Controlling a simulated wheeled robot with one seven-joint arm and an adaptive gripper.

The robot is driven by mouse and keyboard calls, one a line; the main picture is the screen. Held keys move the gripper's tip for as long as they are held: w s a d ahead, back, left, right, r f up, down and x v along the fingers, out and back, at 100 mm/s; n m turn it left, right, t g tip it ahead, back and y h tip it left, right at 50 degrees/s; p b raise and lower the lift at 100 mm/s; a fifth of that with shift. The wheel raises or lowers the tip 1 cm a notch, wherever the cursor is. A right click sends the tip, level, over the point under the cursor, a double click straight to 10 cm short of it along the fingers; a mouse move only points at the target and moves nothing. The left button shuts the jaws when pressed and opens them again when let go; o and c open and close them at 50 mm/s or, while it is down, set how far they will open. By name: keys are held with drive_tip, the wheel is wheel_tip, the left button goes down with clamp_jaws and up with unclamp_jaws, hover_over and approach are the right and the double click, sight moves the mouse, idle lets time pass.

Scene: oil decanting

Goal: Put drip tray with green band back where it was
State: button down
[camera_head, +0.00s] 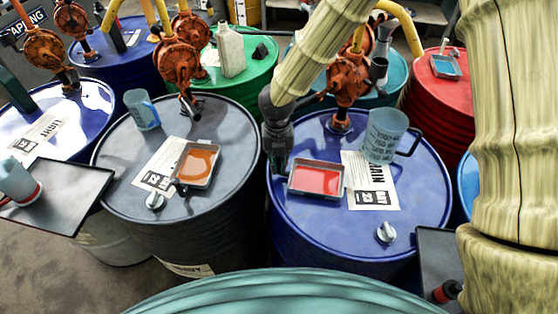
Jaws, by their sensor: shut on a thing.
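My gripper (279,168) points down over the left part of the right-hand blue drum (330,230). It is shut on the left edge of a grey drip tray (316,193) holding red liquid. The tray is at the drum's top, beside a paper label; I cannot tell whether it rests on the lid or is just above. Its left edge is partly hidden by the fingers, and I cannot make out a green band. Another drip tray (194,182) with orange liquid sits on the dark grey drum (115,190). A third tray (445,76) with blue liquid sits on the red drum (425,105).
A clear measuring jug (385,135) stands right of the held tray. An orange hand pump (345,85) rises behind it. A silver cap (386,232) is near the drum's front. A blue jug (142,109) stands on the grey drum. The blue drum's front lid is mostly clear.

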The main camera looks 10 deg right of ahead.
drive_tip(key=c, duration=1.5)
unclamp_jaws()
wheel_tip(320, 180, up, 12)
drive_tip(key=shift+a+r+b, duration=0.1)
drive_tip(key=shift+b, duration=0.9)
